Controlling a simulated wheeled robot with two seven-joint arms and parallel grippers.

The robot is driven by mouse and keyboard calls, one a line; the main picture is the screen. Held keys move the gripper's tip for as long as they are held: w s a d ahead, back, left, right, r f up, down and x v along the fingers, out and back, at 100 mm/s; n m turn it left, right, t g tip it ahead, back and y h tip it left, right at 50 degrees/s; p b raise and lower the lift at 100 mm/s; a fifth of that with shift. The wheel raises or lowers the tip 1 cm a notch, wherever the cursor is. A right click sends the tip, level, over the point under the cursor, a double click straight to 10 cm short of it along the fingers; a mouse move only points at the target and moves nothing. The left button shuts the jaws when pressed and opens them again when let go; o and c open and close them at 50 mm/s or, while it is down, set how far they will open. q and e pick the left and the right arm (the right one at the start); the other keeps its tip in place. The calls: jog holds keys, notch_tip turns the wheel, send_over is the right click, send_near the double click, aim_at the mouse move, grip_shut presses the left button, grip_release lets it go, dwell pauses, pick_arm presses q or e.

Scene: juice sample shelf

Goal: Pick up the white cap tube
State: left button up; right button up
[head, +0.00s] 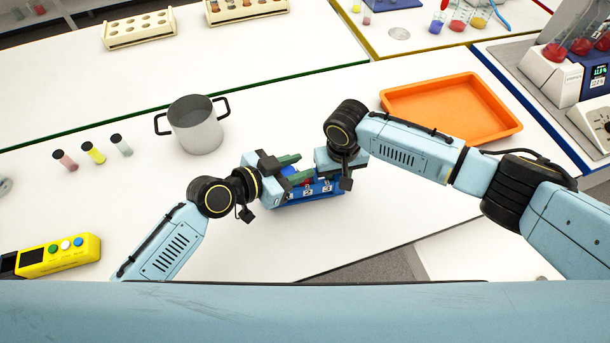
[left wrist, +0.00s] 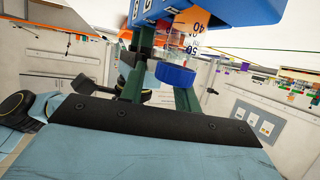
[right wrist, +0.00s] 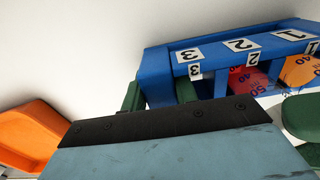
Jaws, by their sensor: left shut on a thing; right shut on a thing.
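The blue rack (head: 312,192) has number labels and holds several tubes. It stands on the white table's near side, between my grippers, and also shows in the left wrist view (left wrist: 230,12). A blue-capped tube (left wrist: 176,73) is at my left gripper (head: 296,168), whose green fingers are shut around it at the rack; the exact contact is partly hidden. My right gripper (head: 328,175) is shut on the rack; in the right wrist view its fingers are on either side of the blue rack (right wrist: 215,50). Red and orange tube labels show inside.
A grey pot (head: 195,128) with black handles stands behind left. An orange tray (head: 450,105) lies at the right. A yellow device (head: 60,255) sits near left. White tabletop between them is clear.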

pick_arm(q)
jog(key=shift+s+f, duration=0.35)
jog(key=shift+f, duration=0.15)
grip_shut()
pick_arm(e)
jog(key=shift+w+a+r, duration=0.1)
jog(key=shift+a, duration=0.05)
pick_arm(q)
notch_tip(320, 180, up, 11)
jog(key=shift+w+f, duration=0.2)
jog(key=shift+w, duration=0.05)
pick_arm(e)
jog(key=o, duration=1.2)
jog(key=shift+c, duration=0.2)
notch_tip(320, 180, up, 12)
